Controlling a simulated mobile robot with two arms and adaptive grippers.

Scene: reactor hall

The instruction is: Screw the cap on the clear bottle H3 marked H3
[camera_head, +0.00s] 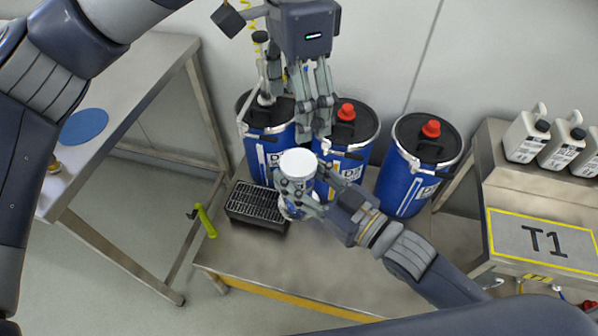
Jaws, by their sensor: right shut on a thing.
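My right gripper (305,196) is shut around a bottle (295,188) in the middle of the head view and holds it over the steel bench. The bottle looks clear or pale, and the fingers hide much of it. A round white cap (298,162) covers its top; I cannot tell whether it is threaded on. No H3 mark is readable. My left gripper (293,108) hangs above and behind the bottle, fingers pointing down. Its fingers look spread and empty, apart from the cap.
Blue drums (403,170) stand along the bench's back, close behind both grippers. A black grated tray (256,204) lies left of the bottle. The bench front (285,263) is clear. White canisters (527,134) stand on the T1 table (513,203) at right. A green handle (206,221) sits left.

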